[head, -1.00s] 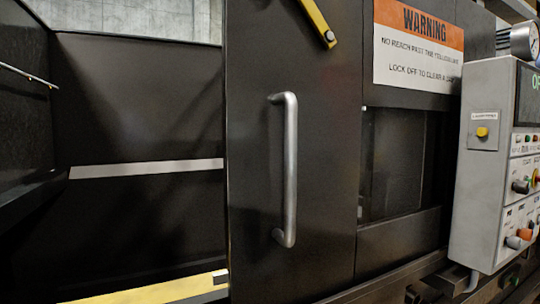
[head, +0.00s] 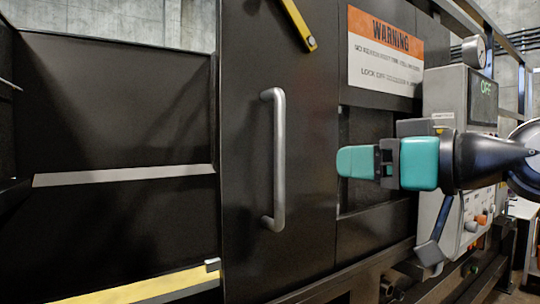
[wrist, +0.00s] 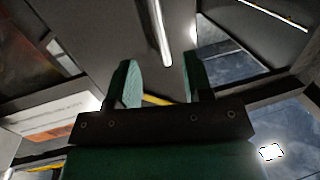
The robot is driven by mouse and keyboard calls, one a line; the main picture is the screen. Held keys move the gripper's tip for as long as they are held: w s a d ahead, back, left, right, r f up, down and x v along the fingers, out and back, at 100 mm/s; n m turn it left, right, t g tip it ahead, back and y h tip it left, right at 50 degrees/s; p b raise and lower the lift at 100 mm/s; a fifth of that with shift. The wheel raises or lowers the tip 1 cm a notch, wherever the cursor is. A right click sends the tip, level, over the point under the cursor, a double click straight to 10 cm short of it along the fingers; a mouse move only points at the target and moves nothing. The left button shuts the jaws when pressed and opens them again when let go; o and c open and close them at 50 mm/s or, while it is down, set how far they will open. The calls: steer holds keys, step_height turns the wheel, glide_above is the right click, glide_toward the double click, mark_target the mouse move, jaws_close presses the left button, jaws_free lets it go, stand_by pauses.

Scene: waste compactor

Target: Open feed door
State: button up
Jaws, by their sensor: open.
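The feed door is a dark upright panel (head: 245,150) in the middle of the head view. It carries a vertical silver bar handle (head: 279,160). My gripper (head: 356,162), with teal fingers, is to the right of the handle, apart from it and in front of the recessed window panel. In the wrist view the handle (wrist: 160,35) shows beyond the open fingertips of my gripper (wrist: 160,75), roughly in line with the gap between them. Nothing is between the fingers. I cannot tell from these views whether the door is latched.
A control box (head: 455,110) reading OFF stands at the right, partly behind my arm. An orange and white warning sign (head: 385,50) is above my gripper. A yellow bar (head: 298,25) is above the handle. An open dark bay (head: 115,120) lies to the left.

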mark_target(284, 147)
steer(key=shift+t, duration=0.4)
steer(key=x, duration=0.5)
steer(key=r+x, duration=0.1)
steer(key=x, duration=0.5)
steer(key=b+x, duration=0.1)
steer(key=x, duration=0.4)
steer(key=shift+w+a+r, duration=0.2)
steer(key=shift+w+r, duration=0.1)
steer(key=shift+w+a, duration=0.25)
steer(key=shift+f, duration=0.1)
steer(key=shift+c, duration=0.2)
jaws_close()
